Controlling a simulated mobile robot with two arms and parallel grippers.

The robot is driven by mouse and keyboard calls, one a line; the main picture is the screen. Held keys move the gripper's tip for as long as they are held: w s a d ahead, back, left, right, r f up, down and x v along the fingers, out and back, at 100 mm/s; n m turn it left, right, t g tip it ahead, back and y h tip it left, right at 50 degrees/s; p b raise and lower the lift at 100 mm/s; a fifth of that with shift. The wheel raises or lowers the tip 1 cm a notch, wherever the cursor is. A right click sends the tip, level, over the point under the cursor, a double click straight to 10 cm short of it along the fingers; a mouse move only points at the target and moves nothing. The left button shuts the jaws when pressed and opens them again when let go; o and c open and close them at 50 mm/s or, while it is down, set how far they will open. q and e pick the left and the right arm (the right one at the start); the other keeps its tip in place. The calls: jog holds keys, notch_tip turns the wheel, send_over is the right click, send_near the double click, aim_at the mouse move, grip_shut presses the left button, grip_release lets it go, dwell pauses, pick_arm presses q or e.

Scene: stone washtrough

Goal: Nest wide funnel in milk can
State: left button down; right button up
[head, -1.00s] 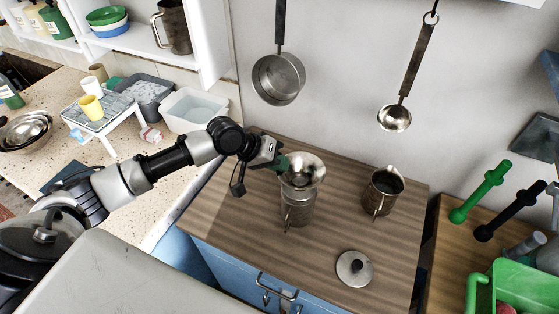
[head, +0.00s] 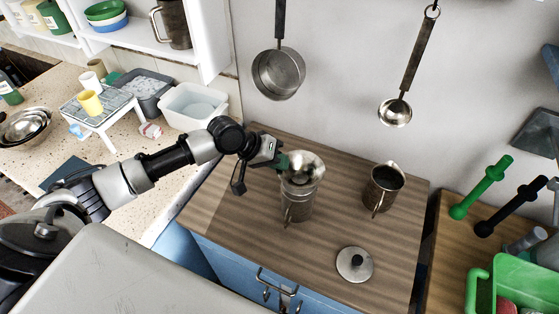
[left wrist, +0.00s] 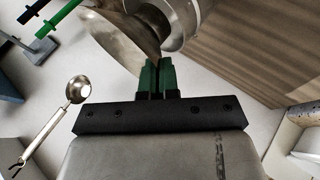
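The milk can (head: 297,208) is a metal can standing upright on the wooden counter. The wide funnel (head: 308,165), shiny metal, is at the can's mouth and looks tilted; whether its spout is inside the can is hard to tell. My left gripper (head: 283,161) is at the funnel's left rim. In the left wrist view the green fingers (left wrist: 157,78) are close together, with the funnel's curved wall (left wrist: 122,38) pinched at their tips. The can's round metal top (left wrist: 185,18) shows behind the funnel in that view. My right gripper is not in view.
A metal jug (head: 383,189) stands to the right of the can, and a round lid (head: 354,264) lies at the front. A pan (head: 278,74) and a ladle (head: 395,111) hang on the wall. Bare counter lies between the can and the jug.

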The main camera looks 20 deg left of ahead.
pick_arm(q)
jog(key=shift+f, duration=0.3)
jog(key=shift+f+b, duration=0.4)
jog(key=shift+f, duration=0.35)
jog(key=shift+f, duration=0.2)
dwell(0.6)
jog(key=c, duration=0.8)
grip_release()
notch_tip(320, 180, up, 7)
jog(key=p, duration=0.8)
